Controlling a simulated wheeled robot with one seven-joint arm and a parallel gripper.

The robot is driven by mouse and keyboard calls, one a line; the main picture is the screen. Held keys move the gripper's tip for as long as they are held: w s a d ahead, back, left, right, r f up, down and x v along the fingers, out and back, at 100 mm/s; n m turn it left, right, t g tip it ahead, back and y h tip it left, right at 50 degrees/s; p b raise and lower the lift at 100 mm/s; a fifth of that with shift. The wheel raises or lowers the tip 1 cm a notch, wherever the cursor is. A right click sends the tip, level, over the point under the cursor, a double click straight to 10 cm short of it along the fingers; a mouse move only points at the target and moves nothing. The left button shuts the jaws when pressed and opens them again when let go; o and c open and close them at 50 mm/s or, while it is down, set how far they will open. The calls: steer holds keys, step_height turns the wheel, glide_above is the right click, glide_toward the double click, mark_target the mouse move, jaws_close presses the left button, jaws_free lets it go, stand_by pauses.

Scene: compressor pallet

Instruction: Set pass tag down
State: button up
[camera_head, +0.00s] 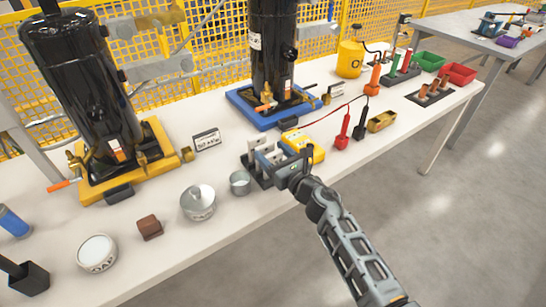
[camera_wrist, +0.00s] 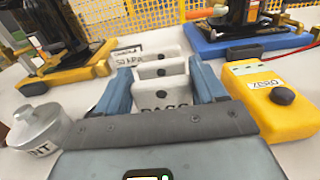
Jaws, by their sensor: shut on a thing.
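The pass tag (camera_wrist: 166,98), a white plate with partly hidden black letters reading "PASS", is between the two blue fingers of my gripper (camera_wrist: 162,85) in the wrist view. My gripper is shut on it. Another white tag (camera_wrist: 160,70) stands just behind it. In the head view my gripper (camera_head: 281,168) is over the tag rack (camera_head: 250,170) at the table's front edge, among white tags. The tag's lower edge is hidden by my gripper, so I cannot tell whether it touches the rack.
A yellow meter (camera_head: 304,144) marked "ZERO" stands close to the right of my gripper. A grey cup (camera_head: 240,183) and a silver canister (camera_head: 198,203) stand to the left. Black compressors on a yellow pallet (camera_head: 159,163) and a blue pallet (camera_head: 244,107) stand behind.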

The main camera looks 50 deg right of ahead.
steer(key=shift+f, duration=0.1)
steer(key=o, duration=1)
